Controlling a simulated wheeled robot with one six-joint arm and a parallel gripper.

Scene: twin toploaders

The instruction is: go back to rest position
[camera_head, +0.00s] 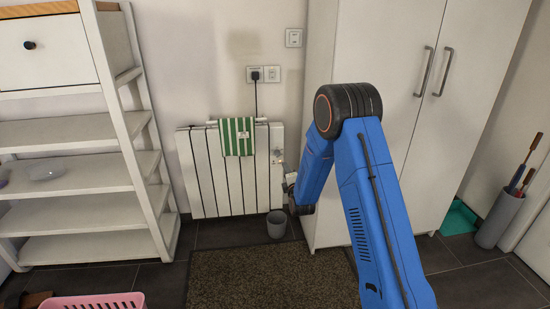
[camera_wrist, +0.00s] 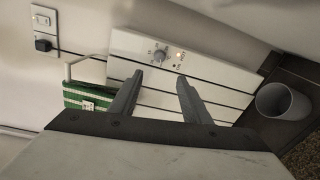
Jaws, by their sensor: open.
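My gripper (camera_wrist: 160,80) is open and empty in the wrist view, with its two dark fingers apart. It points at the white radiator (camera_wrist: 215,99), near the end with the round knob (camera_wrist: 160,56) and a small lit light (camera_wrist: 180,54). In the head view my blue arm reaches out toward the radiator (camera_head: 206,172), and its end is by the radiator's right end, mostly hidden behind the arm. A green and white striped towel (camera_head: 237,137) hangs on the radiator; it also shows in the wrist view (camera_wrist: 85,97).
A grey bin (camera_head: 276,224) stands on the floor below my arm's end. A white wardrobe (camera_head: 390,60) is close on the right and a shelf unit (camera_head: 80,190) on the left. A pink basket (camera_head: 95,301) and a brown mat (camera_head: 260,278) lie nearer. A plug (camera_head: 256,76) sits in the wall sockets.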

